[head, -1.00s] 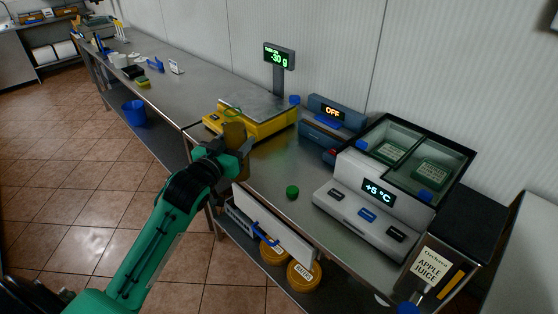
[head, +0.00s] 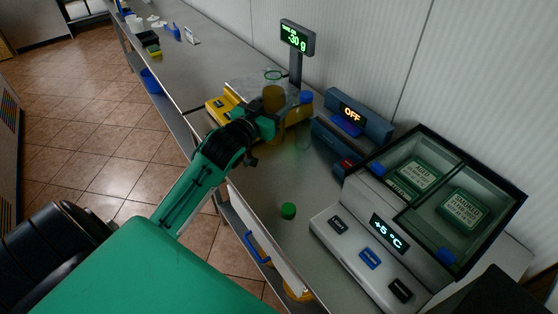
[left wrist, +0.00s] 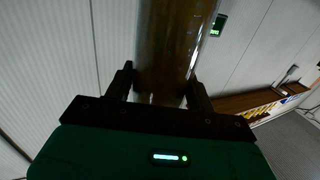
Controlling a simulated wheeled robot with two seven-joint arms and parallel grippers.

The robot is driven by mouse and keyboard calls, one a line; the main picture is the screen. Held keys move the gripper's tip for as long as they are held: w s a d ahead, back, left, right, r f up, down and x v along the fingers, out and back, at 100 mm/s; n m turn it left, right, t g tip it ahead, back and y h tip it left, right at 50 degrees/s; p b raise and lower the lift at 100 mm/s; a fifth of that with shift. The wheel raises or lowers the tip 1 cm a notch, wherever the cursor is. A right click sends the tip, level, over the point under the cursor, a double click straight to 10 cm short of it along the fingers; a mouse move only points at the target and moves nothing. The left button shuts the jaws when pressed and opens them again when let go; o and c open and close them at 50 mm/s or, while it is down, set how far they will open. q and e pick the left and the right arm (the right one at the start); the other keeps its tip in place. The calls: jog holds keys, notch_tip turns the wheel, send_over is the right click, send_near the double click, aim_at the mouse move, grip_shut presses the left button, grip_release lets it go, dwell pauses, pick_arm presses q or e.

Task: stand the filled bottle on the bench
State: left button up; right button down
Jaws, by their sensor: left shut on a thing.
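The filled bottle (head: 273,96) holds amber-brown liquid, with a clear upper part and a green ring at its mouth. It stands about upright in my left gripper (head: 264,127), which is shut around its body. In the left wrist view, the amber bottle (left wrist: 163,45) fills the space between the two dark fingers of the gripper (left wrist: 160,95). In the head view the bottle overlaps the yellow scale behind it. I cannot tell whether its base touches the steel bench (head: 255,185). My right gripper is not in view.
The yellow scale (head: 222,106) has a display reading -30 g (head: 295,38). A clear blue-capped bottle (head: 304,120) stands close right of the held one. A blue-grey device (head: 358,115) reads OFF. A green cap (head: 288,211) lies on clear bench before the chiller (head: 375,235).

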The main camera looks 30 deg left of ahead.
pick_arm(q)
notch_tip(320, 180, down, 18)
jog(key=p, duration=0.2)
dwell(0.4)
jog(key=o, duration=1)
jog(key=shift+f, duration=0.1)
jog(key=shift+o, duration=0.2)
jog(key=s+b, duration=0.2)
jog(key=s, duration=1)
jog(key=shift+b, duration=0.3)
